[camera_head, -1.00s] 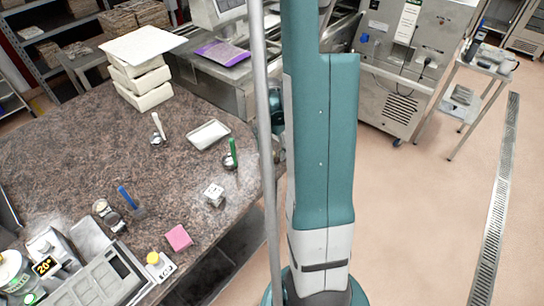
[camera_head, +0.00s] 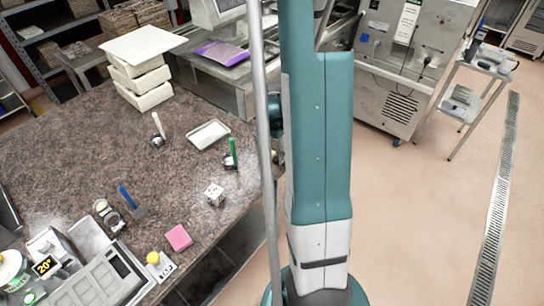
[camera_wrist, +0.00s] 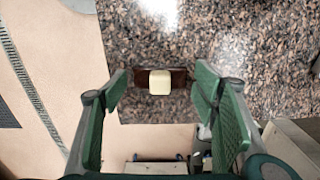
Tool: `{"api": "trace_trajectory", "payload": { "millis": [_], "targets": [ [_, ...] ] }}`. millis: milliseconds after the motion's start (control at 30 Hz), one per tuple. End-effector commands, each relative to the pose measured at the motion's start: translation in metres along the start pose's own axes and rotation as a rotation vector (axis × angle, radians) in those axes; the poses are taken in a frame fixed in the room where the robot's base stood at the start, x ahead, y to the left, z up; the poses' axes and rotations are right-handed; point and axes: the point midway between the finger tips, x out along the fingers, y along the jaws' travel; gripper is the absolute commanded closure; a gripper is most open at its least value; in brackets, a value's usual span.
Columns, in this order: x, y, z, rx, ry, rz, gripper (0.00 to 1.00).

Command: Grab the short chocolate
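In the wrist view a short dark brown bar (camera_wrist: 179,76) lies at the edge of the speckled worktop, with a small cream square block (camera_wrist: 160,84) over its middle. The brown bar looks like the short chocolate, though I cannot be sure. My gripper (camera_wrist: 161,90) is open, its green-padded fingers spread to the left and right of the bar. No contact shows, and nothing is held. In the head view my gripper and this bar do not show.
The speckled worktop (camera_head: 70,160) holds a shallow white tray (camera_head: 208,134), a small white cube-like item (camera_head: 214,194), a pink block (camera_head: 178,237) and stacked white boxes (camera_head: 140,78). A steel machine (camera_head: 403,70) stands behind. Open floor (camera_head: 420,220) lies to the right.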

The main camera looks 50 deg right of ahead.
Motion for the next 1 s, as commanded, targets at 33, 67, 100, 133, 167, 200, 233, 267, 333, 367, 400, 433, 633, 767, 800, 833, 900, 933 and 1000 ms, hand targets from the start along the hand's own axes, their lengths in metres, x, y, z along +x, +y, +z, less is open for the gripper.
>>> {"api": "trace_trajectory", "payload": {
  "millis": [33, 67, 100, 133, 167, 200, 233, 267, 333, 367, 400, 433, 633, 767, 800, 833, 900, 933, 1000],
  "targets": [
    [0.0, 0.0, 0.0, 0.0, 0.0, 0.0, 0.49],
    [0.0, 0.0, 0.0, 0.0, 0.0, 0.0, 0.53],
    [0.0, 0.0, 0.0, 0.0, 0.0, 0.0, 0.58],
    [0.0, 0.0, 0.0, 0.0, 0.0, 0.0, 0.62],
    [0.0, 0.0, 0.0, 0.0, 0.0, 0.0, 0.66],
    [0.0, 0.0, 0.0, 0.0, 0.0, 0.0, 0.67],
    [0.0, 0.0, 0.0, 0.0, 0.0, 0.0, 0.67],
    [0.0, 0.0, 0.0, 0.0, 0.0, 0.0, 0.67],
    [0.0, 0.0, 0.0, 0.0, 0.0, 0.0, 0.67],
    [0.0, 0.0, 0.0, 0.0, 0.0, 0.0, 0.67],
    [0.0, 0.0, 0.0, 0.0, 0.0, 0.0, 0.67],
    [0.0, 0.0, 0.0, 0.0, 0.0, 0.0, 0.67],
    [-0.003, 0.0, 0.0, 0.0, 0.0, 0.0, 0.67],
    [-0.009, 0.0, 0.0, 0.0, 0.0, 0.0, 0.67],
    [-0.011, 0.0, 0.0, 0.0, 0.0, 0.0, 0.67],
    [-0.014, 0.0, 0.0, 0.0, 0.0, 0.0, 0.67],
    [-0.019, 0.0, 0.0, 0.0, 0.0, 0.0, 0.67],
    [-0.022, 0.0, 0.0, 0.0, 0.0, 0.0, 0.67],
    [-0.029, 0.0, 0.0, 0.0, 0.0, 0.0, 0.67]
  ]
}}
